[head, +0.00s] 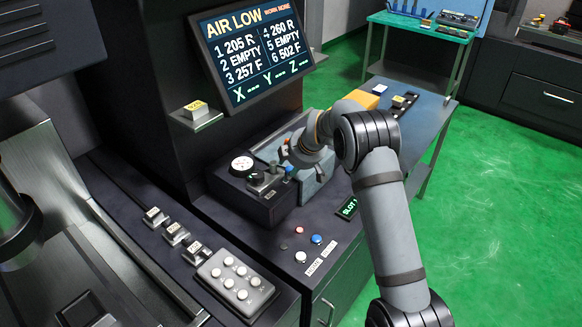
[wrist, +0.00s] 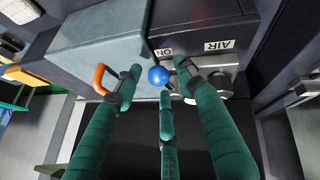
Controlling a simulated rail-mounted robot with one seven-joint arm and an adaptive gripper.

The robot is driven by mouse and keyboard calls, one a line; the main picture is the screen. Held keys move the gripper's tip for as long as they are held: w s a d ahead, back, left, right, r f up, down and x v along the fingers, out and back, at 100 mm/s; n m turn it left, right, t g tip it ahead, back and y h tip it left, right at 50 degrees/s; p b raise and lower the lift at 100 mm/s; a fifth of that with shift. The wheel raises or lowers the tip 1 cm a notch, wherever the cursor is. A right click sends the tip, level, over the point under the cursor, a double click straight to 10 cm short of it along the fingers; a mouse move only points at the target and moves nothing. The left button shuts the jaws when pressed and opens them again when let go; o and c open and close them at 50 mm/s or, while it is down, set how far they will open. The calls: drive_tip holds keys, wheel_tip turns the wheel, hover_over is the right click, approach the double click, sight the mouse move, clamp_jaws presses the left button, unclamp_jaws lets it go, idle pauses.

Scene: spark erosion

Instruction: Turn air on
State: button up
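The air box (head: 262,208) sits on the console below the screen, with a round white gauge (head: 242,165) on top. A blue ball knob (wrist: 158,76) stands beside the "ON" label (wrist: 163,52) and the "AIR" label (wrist: 220,46). My gripper (wrist: 158,84) has its teal fingers spread, one on each side of the knob and one below it. The fingers look apart from the knob, though contact on the right is hard to tell. In the head view my gripper (head: 300,152) is over the box's right side. The screen (head: 256,48) reads "AIR LOW".
A grey block (wrist: 100,40) with an orange handle (wrist: 99,79) is close beside my left finger. Console buttons (head: 300,257) and a white button pad (head: 236,280) lie in front. A blue-topped table (head: 425,115) stands at the right. Green floor is open beyond.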

drive_tip(key=shift+c, duration=0.7)
drive_tip(key=shift+s+f, duration=0.1)
clamp_jaws()
drive_tip(key=shift+f, duration=0.1)
